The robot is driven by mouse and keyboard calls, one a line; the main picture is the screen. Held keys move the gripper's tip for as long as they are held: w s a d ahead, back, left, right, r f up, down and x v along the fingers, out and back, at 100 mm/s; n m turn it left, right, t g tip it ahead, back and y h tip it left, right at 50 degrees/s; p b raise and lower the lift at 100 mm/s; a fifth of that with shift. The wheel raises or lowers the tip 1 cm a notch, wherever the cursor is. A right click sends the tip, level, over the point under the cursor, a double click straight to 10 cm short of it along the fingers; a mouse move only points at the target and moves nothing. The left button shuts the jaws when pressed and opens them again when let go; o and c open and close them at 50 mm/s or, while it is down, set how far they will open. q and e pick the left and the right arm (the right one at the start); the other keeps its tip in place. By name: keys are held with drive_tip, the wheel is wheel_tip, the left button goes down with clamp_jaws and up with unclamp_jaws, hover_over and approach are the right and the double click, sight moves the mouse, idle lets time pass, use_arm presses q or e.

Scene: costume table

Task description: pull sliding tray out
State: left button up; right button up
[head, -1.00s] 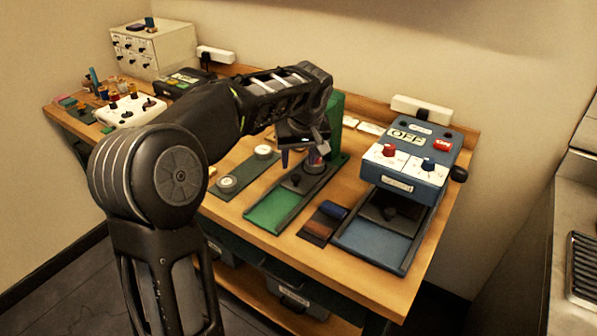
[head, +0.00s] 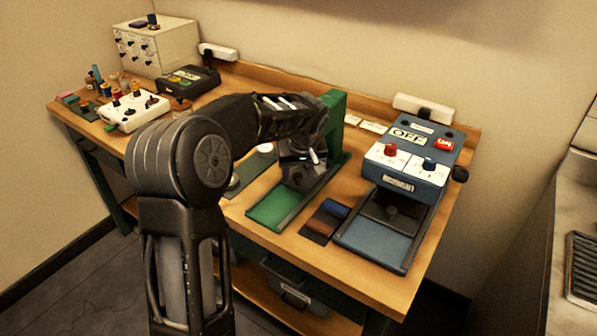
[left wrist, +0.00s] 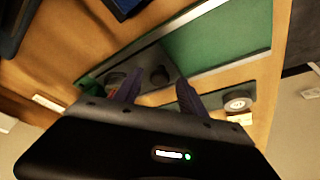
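A dark grey sliding tray (left wrist: 155,62) with a black knob (left wrist: 160,75) sits in a green channel (head: 272,211) below a green upright stand (head: 334,110). My left gripper (left wrist: 159,88) is over this tray, with its purple fingers apart. In the left wrist view the knob shows in the gap between the fingertips; I cannot tell whether they touch it. In the head view my left gripper (head: 301,165) hides the knob and most of the tray. A reddish round item beside the knob is partly hidden by one finger. My right gripper is not in view.
A blue box (head: 412,165) with dials and its own knobbed tray stands to the right. A dark pad with blue and brown rolls (head: 326,220) lies between the two. A round white-topped piece (left wrist: 236,102) lies beside the channel. The channel's front end is clear.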

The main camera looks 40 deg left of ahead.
use_arm(q)
clamp_jaws()
idle(0.3)
idle(0.9)
